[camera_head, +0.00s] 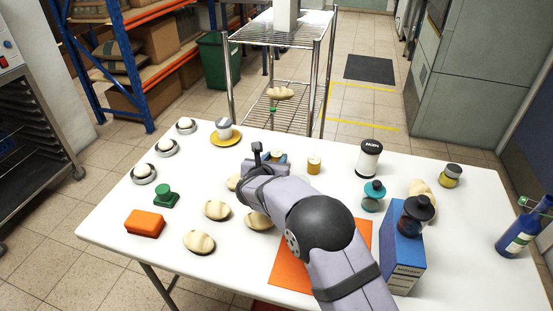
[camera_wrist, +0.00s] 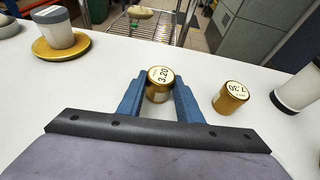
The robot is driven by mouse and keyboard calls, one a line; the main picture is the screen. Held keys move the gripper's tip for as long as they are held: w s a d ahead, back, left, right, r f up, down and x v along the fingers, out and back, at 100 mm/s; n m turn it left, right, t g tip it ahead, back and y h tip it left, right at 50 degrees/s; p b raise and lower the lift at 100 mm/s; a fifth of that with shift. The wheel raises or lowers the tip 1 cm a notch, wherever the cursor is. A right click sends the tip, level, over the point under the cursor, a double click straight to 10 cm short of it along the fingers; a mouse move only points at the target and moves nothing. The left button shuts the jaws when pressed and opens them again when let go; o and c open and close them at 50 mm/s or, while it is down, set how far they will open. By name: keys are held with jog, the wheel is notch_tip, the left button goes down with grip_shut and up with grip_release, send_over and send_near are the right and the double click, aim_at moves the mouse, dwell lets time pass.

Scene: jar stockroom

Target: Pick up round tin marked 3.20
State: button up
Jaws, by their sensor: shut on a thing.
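The round tin marked 3.20 (camera_wrist: 160,76), gold with a pale label on its lid, is upright between the two blue fingers of my gripper (camera_wrist: 160,92) in the wrist view. The fingers are shut on its sides. In the head view my gripper (camera_head: 276,158) is near the far middle of the white table, and my arm hides most of the tin. I cannot tell whether the tin is touching the table. A second gold tin (camera_wrist: 231,97) stands to the right, its number upside down and hard to read; it also shows in the head view (camera_head: 314,165).
A grey cup on a yellow saucer (camera_head: 226,138) stands left of my gripper. A white jar with a black lid (camera_head: 369,160) stands to the right. Several pale loaf-shaped things (camera_head: 216,210) lie nearer. A blue box (camera_head: 403,258) and an orange mat (camera_head: 287,265) are at the front right.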

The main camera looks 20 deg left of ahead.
aim_at(275, 157)
jog(key=shift+r, duration=0.15)
notch_tip(275, 157, up, 10)
jog(key=shift+f+p, duration=0.1)
jog(key=shift+p, duration=0.4)
